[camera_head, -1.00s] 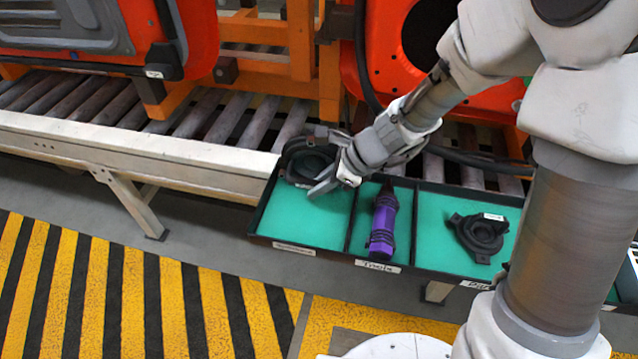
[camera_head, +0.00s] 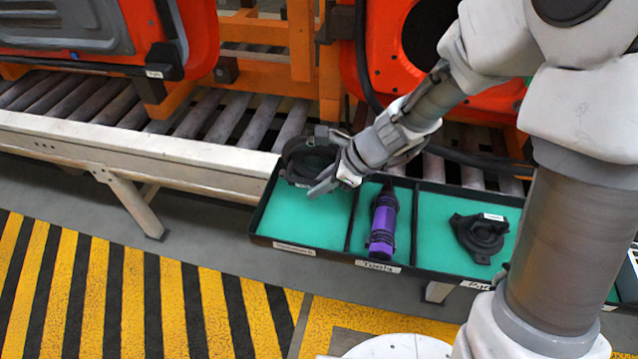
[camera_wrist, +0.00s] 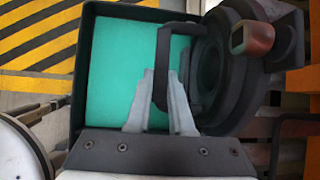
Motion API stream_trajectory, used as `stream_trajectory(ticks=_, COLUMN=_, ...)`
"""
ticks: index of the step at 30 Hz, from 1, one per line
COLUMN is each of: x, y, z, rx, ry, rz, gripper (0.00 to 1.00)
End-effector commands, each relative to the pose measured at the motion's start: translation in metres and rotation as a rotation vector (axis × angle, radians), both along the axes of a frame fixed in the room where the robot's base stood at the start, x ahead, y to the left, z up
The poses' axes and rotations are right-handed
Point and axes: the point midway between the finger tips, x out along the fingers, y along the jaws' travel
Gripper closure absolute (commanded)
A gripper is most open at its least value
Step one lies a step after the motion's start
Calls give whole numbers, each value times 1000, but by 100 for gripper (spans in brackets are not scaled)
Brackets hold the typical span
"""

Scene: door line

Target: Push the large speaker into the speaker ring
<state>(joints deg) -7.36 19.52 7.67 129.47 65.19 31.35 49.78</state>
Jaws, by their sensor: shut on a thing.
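The large speaker (camera_head: 306,161) is a round black part at the back of the tray's left compartment. In the wrist view the speaker (camera_wrist: 243,112) fills the right side, with a dark loop-like handle (camera_wrist: 163,45) reaching between my fingers. My gripper (camera_head: 322,186) is at the speaker's right front side. In the wrist view my gripper (camera_wrist: 160,88) is shut on that handle. I cannot tell whether the speaker touches the tray floor. A dark round opening (camera_head: 432,30) shows in the orange-red door (camera_head: 382,55) behind, partly hidden by my arm; I cannot tell whether it is the speaker ring.
The black tray with green floor (camera_head: 300,228) has labelled compartments. A purple cylindrical tool (camera_head: 383,225) lies in the middle one, and a smaller black part (camera_head: 480,236) in the right one. A roller conveyor (camera_head: 205,118) and orange frame posts (camera_head: 301,60) stand behind.

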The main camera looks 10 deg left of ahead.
Motion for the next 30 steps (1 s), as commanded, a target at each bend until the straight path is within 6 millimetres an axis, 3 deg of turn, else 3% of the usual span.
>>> stream_trajectory(ticks=30, x=1, y=0, z=21, rx=1, ry=-3, rz=1, gripper=100)
